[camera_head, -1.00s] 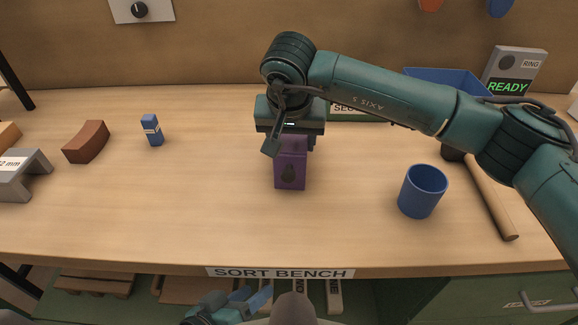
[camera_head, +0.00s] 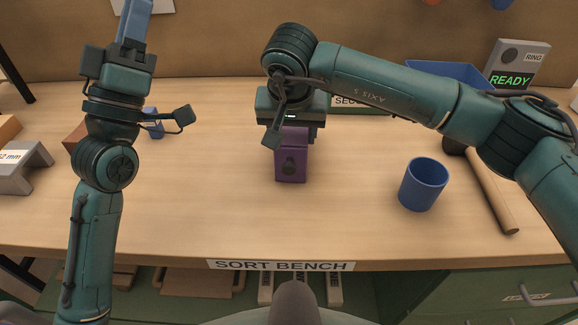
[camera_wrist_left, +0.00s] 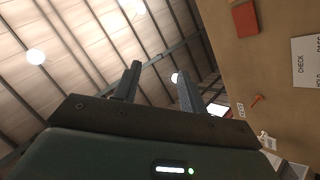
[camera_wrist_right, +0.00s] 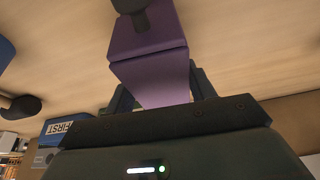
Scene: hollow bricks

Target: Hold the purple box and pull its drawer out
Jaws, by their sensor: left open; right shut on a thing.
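The purple box (camera_head: 291,160) stands on the bench in the middle of the head view, with a dark knob on its near face. My right gripper (camera_head: 291,128) comes down over its far part and is shut on it. In the right wrist view the purple box (camera_wrist_right: 155,65) sits between the fingers, its dark knob pointing away from the gripper. My left gripper (camera_head: 133,20) is raised at the left of the bench, pointing up and away from the box. In the left wrist view its two fingers (camera_wrist_left: 158,90) are apart with nothing between them.
A small blue block (camera_head: 153,124), a brown curved block (camera_head: 74,137) and a grey bracket (camera_head: 22,170) are at left, partly behind my left arm. The bench front before the box is clear.

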